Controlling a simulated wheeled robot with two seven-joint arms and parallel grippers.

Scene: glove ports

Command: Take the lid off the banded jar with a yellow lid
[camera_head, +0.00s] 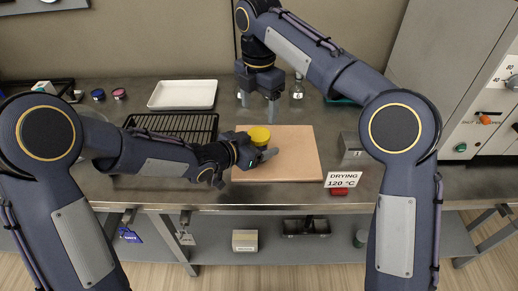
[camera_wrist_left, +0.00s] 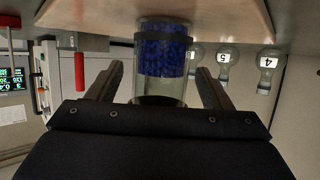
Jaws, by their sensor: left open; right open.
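The jar's yellow lid (camera_head: 259,135) shows from above in the head view, over the wooden board. In the left wrist view, which is upside down, the clear jar (camera_wrist_left: 163,60) holds blue grains and has a dark band near its base. The lid is out of sight there. My left gripper (camera_head: 262,149) is open, its fingers on either side of the jar; the left wrist view shows gaps between the fingers (camera_wrist_left: 157,85) and the glass. My right gripper (camera_head: 258,100) is open and empty behind the board, pointing down.
The wooden board (camera_head: 300,165) is otherwise clear. A white tray (camera_head: 183,94) and a black rack (camera_head: 190,120) stand left. A "DRYING 120 °C" sign (camera_head: 342,180) and grey box (camera_head: 353,148) stand right. Numbered flasks (camera_wrist_left: 268,62) are behind.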

